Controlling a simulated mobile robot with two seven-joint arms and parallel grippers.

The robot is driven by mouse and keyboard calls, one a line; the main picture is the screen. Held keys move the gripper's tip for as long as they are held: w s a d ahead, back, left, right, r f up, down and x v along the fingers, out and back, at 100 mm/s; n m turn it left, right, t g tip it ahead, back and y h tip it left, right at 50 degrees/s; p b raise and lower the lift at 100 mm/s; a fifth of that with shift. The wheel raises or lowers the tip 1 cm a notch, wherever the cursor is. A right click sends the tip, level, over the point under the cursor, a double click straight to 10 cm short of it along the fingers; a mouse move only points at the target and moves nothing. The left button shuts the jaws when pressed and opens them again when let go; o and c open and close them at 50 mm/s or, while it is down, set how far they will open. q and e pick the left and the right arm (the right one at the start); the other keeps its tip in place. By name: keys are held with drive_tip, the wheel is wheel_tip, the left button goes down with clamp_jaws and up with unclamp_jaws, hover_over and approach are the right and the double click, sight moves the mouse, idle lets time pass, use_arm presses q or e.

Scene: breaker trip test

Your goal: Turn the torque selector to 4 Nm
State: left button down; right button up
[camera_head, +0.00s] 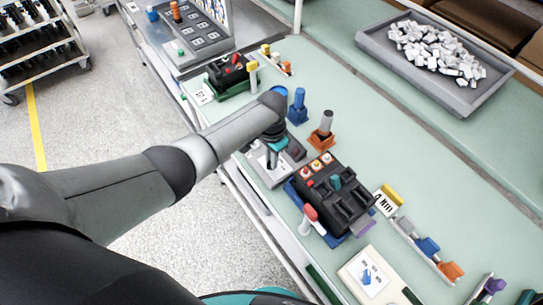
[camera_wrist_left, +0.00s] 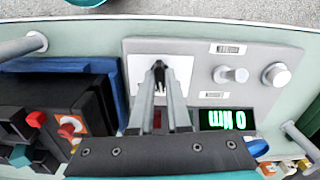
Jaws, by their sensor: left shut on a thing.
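The grey torque unit (camera_wrist_left: 205,58) lies under my left gripper, with a pale square plate (camera_wrist_left: 183,68) at its left in the wrist view. My left gripper (camera_wrist_left: 158,72) is shut on a small dark part on this plate, which I take for the torque selector; the fingers hide most of it. A lit display (camera_wrist_left: 222,119) on the unit reads 0 Nm, upside down in this view. In the head view, my left gripper (camera_head: 272,158) reaches down onto the unit (camera_head: 268,178). A card (camera_head: 384,201) there reads Nm; its figure looks like 4. My right gripper is not in view.
Two silver knobs, one (camera_wrist_left: 231,75) nearer the plate and one (camera_wrist_left: 276,74) farther right, stand on the unit. A black breaker (camera_head: 335,195) in a blue holder is close beside it. An orange stand (camera_head: 322,135) and a blue stand (camera_head: 298,108) are behind. A grey tray (camera_head: 378,45) holds white parts.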

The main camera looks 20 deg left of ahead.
use_arm(q)
drive_tip(key=shift+m, duration=0.6)
drive_tip(key=c, duration=0.9)
unclamp_jaws()
wheel_tip(320, 180, up, 15)
drive_tip(key=p, duration=0.2)
drive_tip(key=shift+r+p, duration=0.15)
drive_tip(key=shift+p, duration=0.2)
